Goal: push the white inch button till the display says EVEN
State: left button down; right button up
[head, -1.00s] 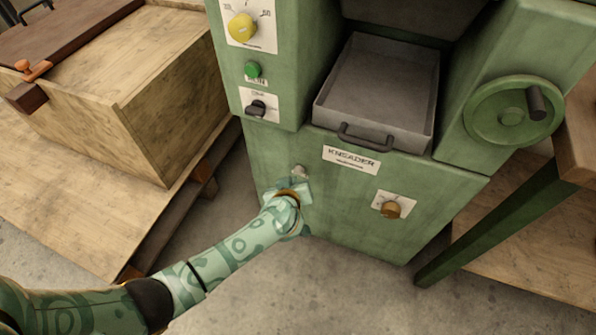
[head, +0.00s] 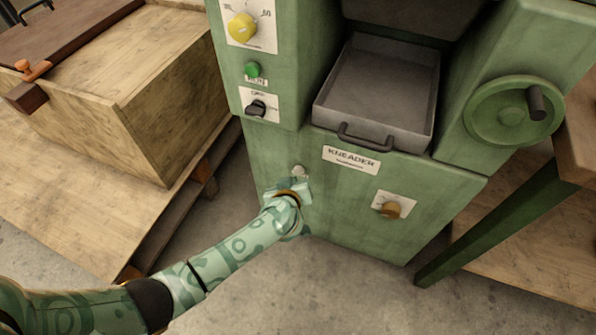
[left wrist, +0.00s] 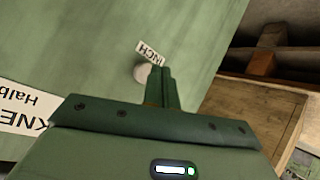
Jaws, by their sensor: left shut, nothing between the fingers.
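In the head view the button (head: 299,171) shows just above my left gripper (head: 293,185). In the left wrist view the fingers of my left gripper (left wrist: 164,72) are shut together and empty, with their tips right beside the button. I cannot tell whether they touch it. No display with readable text about the dough shows in either view. My right gripper is not in view.
The kneader's front carries a brown knob (head: 390,210), a green button (head: 252,69), a black switch (head: 258,108) and a yellow dial (head: 241,27). A grey tray (head: 340,112) with a handle sits above the nameplate. A wooden box (head: 150,110) stands left, a handwheel (head: 513,108) right.

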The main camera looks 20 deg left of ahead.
pick_arm(q)
jog(key=shift+w, duration=0.1)
dwell(0.5)
jog(key=shift+w, duration=0.3)
jog(key=shift+w, duration=0.5)
dwell(0.8)
jog(key=shift+s, duration=0.1)
jog(key=shift+s+p, duration=0.7)
jog(key=shift+s, duration=0.1)
